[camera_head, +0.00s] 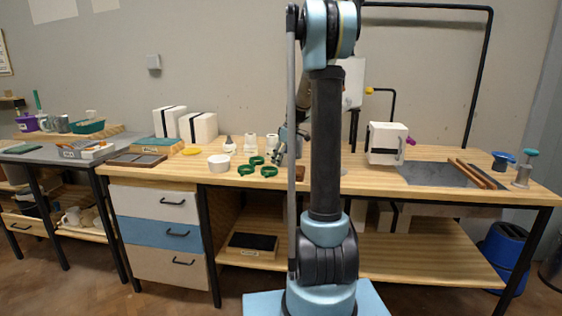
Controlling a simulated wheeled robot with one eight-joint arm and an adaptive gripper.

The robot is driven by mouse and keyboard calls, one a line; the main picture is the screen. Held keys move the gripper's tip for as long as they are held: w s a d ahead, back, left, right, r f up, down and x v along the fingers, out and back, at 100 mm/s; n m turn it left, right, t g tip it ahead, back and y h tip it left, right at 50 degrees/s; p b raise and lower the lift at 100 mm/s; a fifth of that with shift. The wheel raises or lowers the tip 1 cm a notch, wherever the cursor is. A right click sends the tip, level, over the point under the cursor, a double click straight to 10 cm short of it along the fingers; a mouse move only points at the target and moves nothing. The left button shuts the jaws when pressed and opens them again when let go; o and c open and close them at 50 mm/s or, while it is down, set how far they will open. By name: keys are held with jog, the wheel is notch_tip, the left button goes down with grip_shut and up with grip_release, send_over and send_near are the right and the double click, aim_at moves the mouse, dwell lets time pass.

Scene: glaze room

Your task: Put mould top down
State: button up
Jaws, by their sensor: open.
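A white block-shaped mould (381,150) with a dark band stands on the wooden bench right of my arm. Two more white blocks with dark bands, one (167,122) behind the other (205,128), stand at the back left of the bench. I cannot tell which piece is the mould top. My gripper (276,158) is low over the middle of the bench, left of my arm column, and small in view. It is open, with nothing seen in it. My arm hides part of the bench behind it.
Green rings (258,160), a white bowl (219,162) and small white bottles (250,143) stand left of my gripper. Bare wood shows along the front edge.

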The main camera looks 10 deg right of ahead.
jog(key=v, duration=1.2)
jog(key=s+a+f+m+h, duration=0.1)
jog(key=s+a+f+m, duration=0.1)
jog(key=s, duration=0.9)
jog(key=s+a+f+m, duration=0.1)
jog(key=s+f+m, duration=0.15)
jog(key=s, duration=0.85)
jog(key=s+f+m, duration=0.2)
jog(key=s+f, duration=0.5)
jog(key=s, duration=0.3)
jog(key=s+f+m+h, duration=0.1)
jog(key=s+f+m, duration=0.2)
jog(key=s+f, duration=0.4)
jog(key=s, duration=0.3)
jog(key=shift+f+h, duration=0.25)
jog(key=shift+h, duration=0.05)
jog(key=shift+w+f, duration=0.2)
jog(key=shift+w, duration=0.25)
